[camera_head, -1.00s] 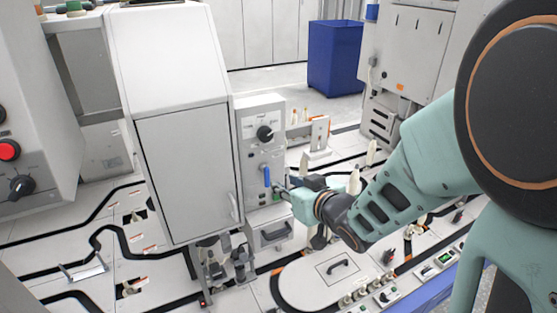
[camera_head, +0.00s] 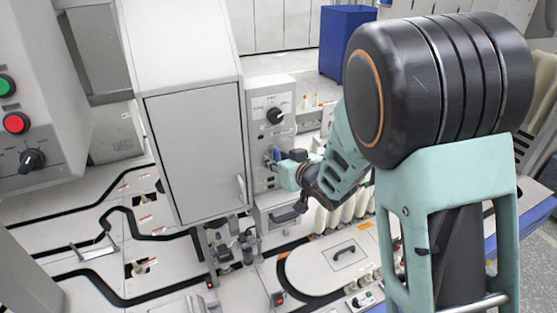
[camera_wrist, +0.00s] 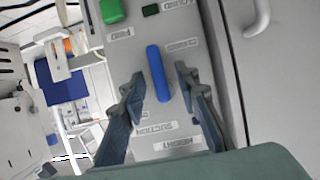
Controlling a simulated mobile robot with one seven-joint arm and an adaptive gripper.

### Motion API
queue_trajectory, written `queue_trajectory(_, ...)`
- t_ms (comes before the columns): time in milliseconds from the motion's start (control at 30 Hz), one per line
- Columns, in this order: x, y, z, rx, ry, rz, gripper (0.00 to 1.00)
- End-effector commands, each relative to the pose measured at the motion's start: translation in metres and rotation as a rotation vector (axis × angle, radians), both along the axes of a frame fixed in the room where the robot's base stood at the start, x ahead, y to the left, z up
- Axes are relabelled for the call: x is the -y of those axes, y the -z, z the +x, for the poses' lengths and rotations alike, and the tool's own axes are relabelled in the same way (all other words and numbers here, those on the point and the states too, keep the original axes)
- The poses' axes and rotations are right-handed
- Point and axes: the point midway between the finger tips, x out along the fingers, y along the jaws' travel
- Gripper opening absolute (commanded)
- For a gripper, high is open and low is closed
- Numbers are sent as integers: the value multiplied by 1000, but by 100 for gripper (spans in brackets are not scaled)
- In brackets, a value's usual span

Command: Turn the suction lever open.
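The suction lever is a blue handle (camera_head: 276,154) on the front of a grey control panel (camera_head: 258,92), right of a tall white cabinet. In the wrist view the blue lever (camera_wrist: 157,74) runs nearly lengthwise up the picture, with a "SUCTION" label (camera_wrist: 153,128) near its lower end. My gripper (camera_wrist: 159,80) is open, with one finger on each side of the lever. Narrow gaps show between fingers and lever, so I see no grip. In the head view my gripper (camera_head: 284,165) is at the panel front and partly covers the lever.
A black knob (camera_head: 275,116) sits above the lever, and a green button (camera_wrist: 112,11) shows on the panel. The white cabinet (camera_head: 195,150) stands close on the left. A drawer with a dark handle (camera_head: 287,214) is below. A blue bin (camera_head: 345,40) stands behind.

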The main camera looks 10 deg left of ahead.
Motion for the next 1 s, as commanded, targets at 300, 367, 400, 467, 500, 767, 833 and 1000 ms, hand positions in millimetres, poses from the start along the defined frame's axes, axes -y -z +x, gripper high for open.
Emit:
queue_trajectory(300, 0, 0, 0, 0, 1, 0, 17)
queue_trajectory(367, 0, 0, 0, 0, 1, 0, 10)
queue_trajectory(400, 0, 0, 0, 0, 1, 0, 6)
queue_trajectory(467, 0, 0, 0, 0, 1, 0, 0)
queue_trajectory(500, 0, 0, 0, 0, 1, 0, 0)
queue_trajectory(767, 0, -2, 1, 4, 1, 3, 0)
queue_trajectory(833, 0, -2, 1, 7, 1, 1, 0)
queue_trajectory(1000, -1, -2, 2, 33, 0, -23, 0)
